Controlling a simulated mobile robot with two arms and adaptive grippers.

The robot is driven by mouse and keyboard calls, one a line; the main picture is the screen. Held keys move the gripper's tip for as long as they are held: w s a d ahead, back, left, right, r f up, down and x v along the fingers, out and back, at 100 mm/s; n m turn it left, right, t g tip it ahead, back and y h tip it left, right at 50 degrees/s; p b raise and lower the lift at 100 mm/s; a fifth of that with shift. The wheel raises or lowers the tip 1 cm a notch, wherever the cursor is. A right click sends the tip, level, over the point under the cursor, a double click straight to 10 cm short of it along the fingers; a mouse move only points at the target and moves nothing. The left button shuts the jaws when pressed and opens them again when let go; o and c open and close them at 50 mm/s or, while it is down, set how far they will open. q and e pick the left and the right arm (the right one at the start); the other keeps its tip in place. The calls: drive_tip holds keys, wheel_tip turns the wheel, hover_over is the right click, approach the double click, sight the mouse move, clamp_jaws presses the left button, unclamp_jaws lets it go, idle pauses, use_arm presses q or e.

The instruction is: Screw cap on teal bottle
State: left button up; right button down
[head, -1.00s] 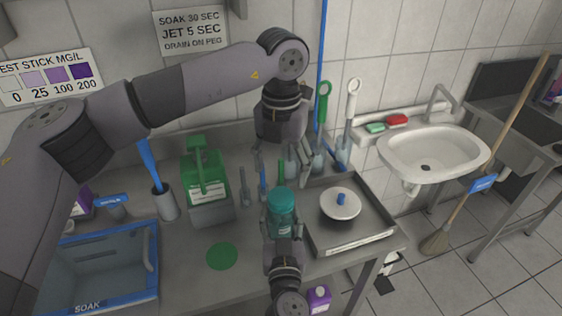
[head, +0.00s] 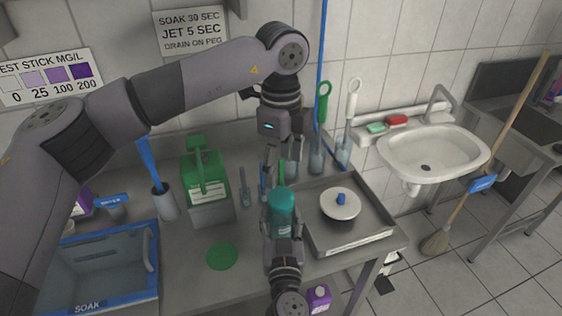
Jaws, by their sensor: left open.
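The teal bottle (head: 281,223) stands upright near the front edge of the counter. Its teal cap (head: 281,199) sits on top; whether it is tight cannot be told. My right gripper (head: 281,226) comes up from the bottom of the view, with its fingers around the bottle's body on both sides. My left gripper (head: 280,165) points down just behind and above the cap. It is open, with nothing seen between its fingers, and apart from the cap.
A grey tray (head: 378,241) with a white lidded dish (head: 340,207) lies right of the bottle. Several brushes stand behind.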

sight(281, 196)
use_arm(q)
drive_tip(key=shift+f, duration=4)
drive_tip(key=shift+c, duration=0.5)
